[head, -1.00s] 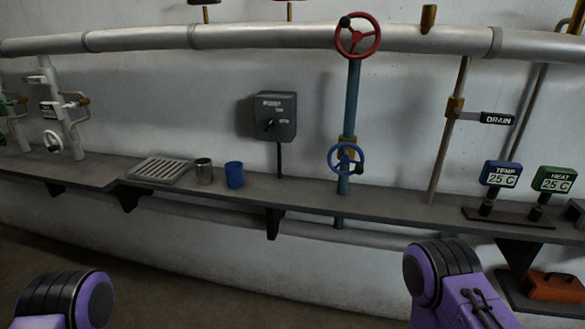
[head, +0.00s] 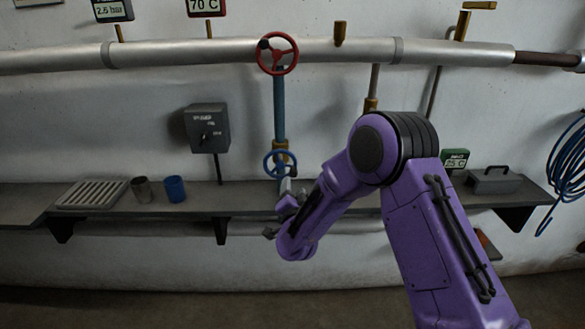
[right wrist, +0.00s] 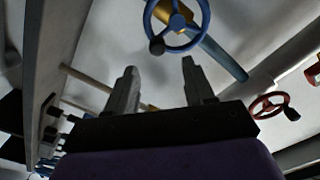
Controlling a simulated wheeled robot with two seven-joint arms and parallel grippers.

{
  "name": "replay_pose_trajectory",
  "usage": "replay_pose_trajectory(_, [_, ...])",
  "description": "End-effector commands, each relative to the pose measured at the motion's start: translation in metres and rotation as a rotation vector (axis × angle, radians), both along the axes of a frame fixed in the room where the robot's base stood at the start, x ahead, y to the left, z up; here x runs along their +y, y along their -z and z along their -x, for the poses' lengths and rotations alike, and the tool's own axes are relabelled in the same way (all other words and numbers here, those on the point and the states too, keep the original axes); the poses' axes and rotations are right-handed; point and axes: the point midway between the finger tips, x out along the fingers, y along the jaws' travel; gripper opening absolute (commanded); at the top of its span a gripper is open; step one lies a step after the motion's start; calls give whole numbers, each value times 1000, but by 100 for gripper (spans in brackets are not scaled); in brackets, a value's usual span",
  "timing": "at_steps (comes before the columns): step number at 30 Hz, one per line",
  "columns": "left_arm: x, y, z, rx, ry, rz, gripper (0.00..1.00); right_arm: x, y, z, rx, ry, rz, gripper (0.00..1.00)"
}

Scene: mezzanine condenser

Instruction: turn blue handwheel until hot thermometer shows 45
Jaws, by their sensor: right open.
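The blue handwheel (head: 281,154) sits low on a blue vertical pipe, just above the shelf. In the right wrist view its rim (right wrist: 203,33) and dark knob show beyond the fingertips. My right gripper (head: 290,188) is just below the handwheel in the head view. In the right wrist view the gripper (right wrist: 160,66) is open, with nothing between its fingers; the wheel looks apart from them. A red-framed display (head: 206,5) at the top edge reads 70 C; its label is cut off. My left gripper is not in view.
A red handwheel (head: 277,54) is higher on the same pipe. A grey switch box (head: 206,128), a blue cup (head: 175,189), a metal cup (head: 142,190) and a rack (head: 92,193) are left. A green-framed display (head: 455,160) and a grey toolbox (head: 495,180) are right.

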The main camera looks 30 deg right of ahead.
Motion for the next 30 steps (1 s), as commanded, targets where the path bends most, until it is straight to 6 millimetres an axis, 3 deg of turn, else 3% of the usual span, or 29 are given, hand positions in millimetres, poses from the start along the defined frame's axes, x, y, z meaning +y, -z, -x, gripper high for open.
replay_pose_trajectory(12, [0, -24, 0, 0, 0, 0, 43, -44, 2, -70, 6, 0, 1, 53])
replay_pose_trajectory(23, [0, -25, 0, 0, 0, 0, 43, -49, 3, -79, 7, -1, 0, 53])
replay_pose_trajectory(28, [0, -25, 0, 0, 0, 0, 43, -49, 3, -79, 7, -1, 0, 1])
replay_pose_trajectory(30, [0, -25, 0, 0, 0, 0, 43, -49, 3, -79, 7, -1, 1, 0])
